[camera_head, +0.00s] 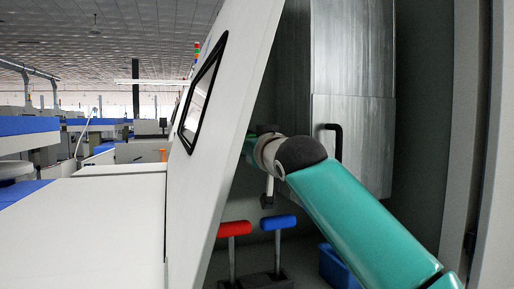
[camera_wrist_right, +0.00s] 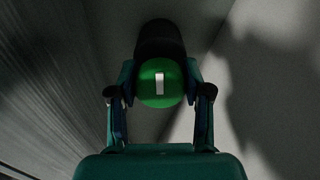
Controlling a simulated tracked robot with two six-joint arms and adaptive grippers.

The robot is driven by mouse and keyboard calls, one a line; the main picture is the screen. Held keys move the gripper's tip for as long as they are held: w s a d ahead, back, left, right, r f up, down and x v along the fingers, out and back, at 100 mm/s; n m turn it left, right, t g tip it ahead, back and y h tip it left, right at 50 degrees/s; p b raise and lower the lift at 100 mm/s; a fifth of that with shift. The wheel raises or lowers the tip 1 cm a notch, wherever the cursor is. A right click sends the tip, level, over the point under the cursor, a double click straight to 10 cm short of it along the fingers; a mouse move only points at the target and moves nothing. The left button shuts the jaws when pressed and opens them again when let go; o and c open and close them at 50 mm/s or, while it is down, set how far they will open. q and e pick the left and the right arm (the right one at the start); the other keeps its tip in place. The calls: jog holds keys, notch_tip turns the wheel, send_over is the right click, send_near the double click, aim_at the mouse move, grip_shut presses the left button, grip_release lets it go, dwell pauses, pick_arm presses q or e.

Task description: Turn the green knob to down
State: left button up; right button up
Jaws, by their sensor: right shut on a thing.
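The green knob (camera_wrist_right: 148,92) shows in the right wrist view as a round green face with a white mark. The mark stands upright in that picture. A dark cylinder lies behind the knob. My right gripper (camera_wrist_right: 160,80) has one finger on each side of the knob and is shut on it. In the head view my teal right arm reaches into the open machine, and the knob cannot be seen there. My left gripper is in neither view.
A white door panel (camera_head: 222,105) with a window stands left of my arm. A red-topped lever (camera_head: 234,229) and a blue-topped lever (camera_head: 279,222) stand below it. A metal panel (camera_head: 352,55) with a black handle (camera_head: 338,143) is behind. A blue bin (camera_head: 334,268) sits low.

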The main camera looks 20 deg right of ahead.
jog(key=shift+a+f, duration=0.1)
jog(key=shift+f, duration=0.05)
dwell(0.3)
jog(key=o, duration=1.2)
jog(key=shift+c, duration=0.2)
jog(key=shift+s, duration=0.15)
jog(key=s, duration=1.1)
jog(key=shift+s+d, duration=0.25)
jog(key=shift+s, duration=0.1)
